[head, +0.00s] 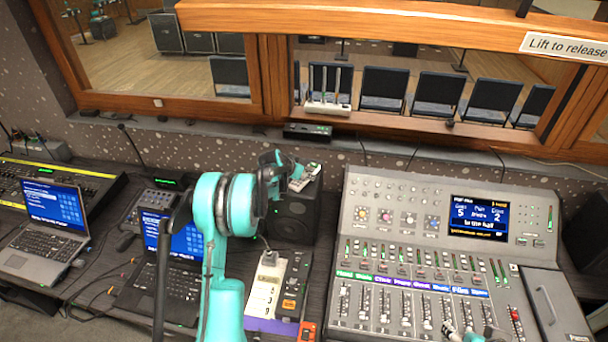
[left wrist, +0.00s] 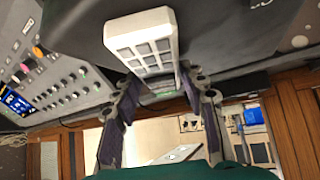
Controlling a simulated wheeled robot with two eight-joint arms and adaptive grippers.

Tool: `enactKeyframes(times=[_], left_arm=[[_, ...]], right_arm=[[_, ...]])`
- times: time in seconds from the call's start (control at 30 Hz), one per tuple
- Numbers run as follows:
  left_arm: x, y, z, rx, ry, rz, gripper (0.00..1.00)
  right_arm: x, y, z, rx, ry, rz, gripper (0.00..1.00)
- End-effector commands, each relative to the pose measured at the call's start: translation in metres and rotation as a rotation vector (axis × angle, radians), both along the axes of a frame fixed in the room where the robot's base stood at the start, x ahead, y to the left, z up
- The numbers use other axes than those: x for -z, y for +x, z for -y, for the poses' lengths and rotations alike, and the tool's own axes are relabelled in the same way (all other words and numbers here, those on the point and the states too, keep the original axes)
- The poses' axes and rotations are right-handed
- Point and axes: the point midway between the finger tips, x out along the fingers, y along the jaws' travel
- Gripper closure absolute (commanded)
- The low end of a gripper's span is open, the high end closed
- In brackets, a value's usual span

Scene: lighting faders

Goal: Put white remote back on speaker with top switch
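The white remote (head: 303,178) is at the top of the black speaker (head: 290,222), seen small and partly covered in the head view. In the left wrist view the remote (left wrist: 142,42) shows its grey buttons, with the dark speaker (left wrist: 230,40) behind it. My left gripper (head: 277,163) is at the remote's end. Its fingers (left wrist: 162,84) sit on both sides of that end and appear to touch it. I cannot tell whether the remote rests on the speaker. No switch is clear on the speaker top. My right gripper (head: 468,334) is partly in view over the mixer's lower faders.
The lighting mixer (head: 400,225) stands right of the speaker. A white numbered box (head: 266,283) and a dark device (head: 294,285) lie in front of it. A laptop (head: 172,275) is to the left. The window sill (head: 215,127) runs behind the speaker.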

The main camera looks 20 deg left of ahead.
Motion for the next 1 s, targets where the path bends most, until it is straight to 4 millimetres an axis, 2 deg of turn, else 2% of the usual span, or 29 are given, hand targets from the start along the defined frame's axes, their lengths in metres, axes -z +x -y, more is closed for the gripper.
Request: enactKeyframes(times=[0.43,0.57,0.8,1.0], left_arm=[[-0.006,0.000,0.000,0.000,0.000,0.000,0.40],[-0.020,-0.015,-0.003,-0.001,0.000,0.000,0.40],[-0.058,-0.054,-0.008,-0.001,0.000,0.000,0.40],[-0.081,-0.076,-0.011,-0.001,0.000,0.000,0.40]], right_arm=[[-0.006,0.000,0.000,0.000,0.000,0.000,0.40],[-0.005,0.000,0.000,0.000,0.000,0.000,0.40],[-0.008,0.000,0.000,0.000,0.000,0.000,0.40],[-0.009,0.000,0.000,0.000,0.000,0.000,0.40]])
